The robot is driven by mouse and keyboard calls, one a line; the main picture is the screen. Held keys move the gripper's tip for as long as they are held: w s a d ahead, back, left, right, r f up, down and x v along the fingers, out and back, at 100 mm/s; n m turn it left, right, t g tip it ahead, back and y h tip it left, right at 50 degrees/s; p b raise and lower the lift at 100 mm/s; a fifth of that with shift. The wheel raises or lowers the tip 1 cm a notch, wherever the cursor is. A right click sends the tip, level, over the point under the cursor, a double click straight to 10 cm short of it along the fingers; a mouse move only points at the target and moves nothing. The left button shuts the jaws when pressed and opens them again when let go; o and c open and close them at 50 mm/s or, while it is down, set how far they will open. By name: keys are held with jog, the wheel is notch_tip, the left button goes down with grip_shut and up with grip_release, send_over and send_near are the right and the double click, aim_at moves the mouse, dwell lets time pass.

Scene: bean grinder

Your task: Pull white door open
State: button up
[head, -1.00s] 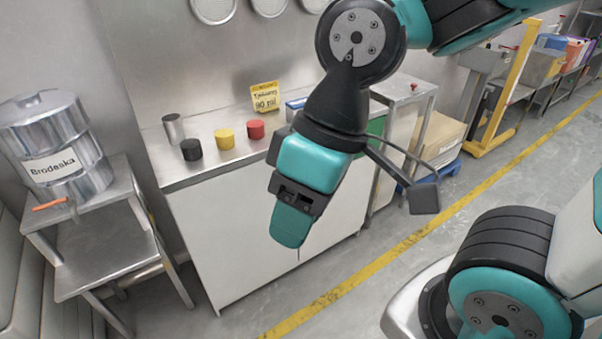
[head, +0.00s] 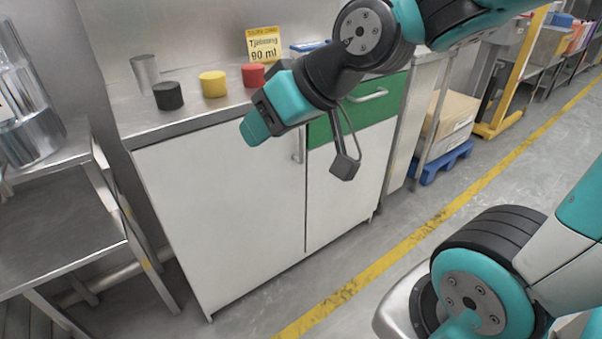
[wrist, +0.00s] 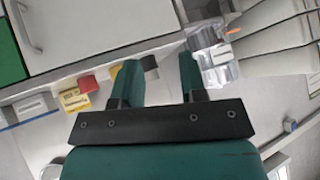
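The white door (head: 220,205) is the large left front of the cabinet and appears closed. Its vertical metal handle (head: 298,146) is near its upper right edge. In the wrist view the white door (wrist: 110,28) is at the top, with the handle (wrist: 27,27) at the upper left. My gripper (head: 252,130) is in front of the door's upper part, left of the handle, pointing left and down in the head view. In the wrist view my gripper (wrist: 160,75) has its two fingers apart with nothing between them. It does not hold the handle.
A green drawer (head: 385,100) is above a smaller white front (head: 345,200) at right. Black (head: 168,96), yellow (head: 213,85) and red (head: 253,76) containers and a yellow sign (head: 264,45) stand on the counter. A metal table (head: 70,220) is at left. Floor in front is clear.

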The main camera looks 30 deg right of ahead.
jog(key=w+d+f+m+t+h+b, duration=0.25)
jog(key=d+f+b, duration=0.25)
jog(key=f+b, duration=0.3)
jog(key=w+d+f+m+t+h+b, duration=0.1)
jog(key=w+d+f+t+b, duration=0.35)
jog(key=f+b, duration=0.35)
jog(key=m+t+h+b, duration=0.2)
jog(key=t+h+b, duration=0.1)
jog(key=h+b, duration=0.15)
send_near(303, 141)
jog(key=w+p, duration=0.3)
jog(key=w+d+p, duration=0.1)
jog(key=w+p, duration=0.5)
jog(key=shift+w+d+r, duration=0.15)
jog(key=shift+d, duration=0.05)
jog(key=shift+w+d+p, duration=0.1)
jog(key=shift+w+p, duration=0.35)
jog(key=shift+w, duration=0.2)
jog(key=shift+f, duration=0.25)
jog(key=shift+c, duration=0.5)
grip_shut()
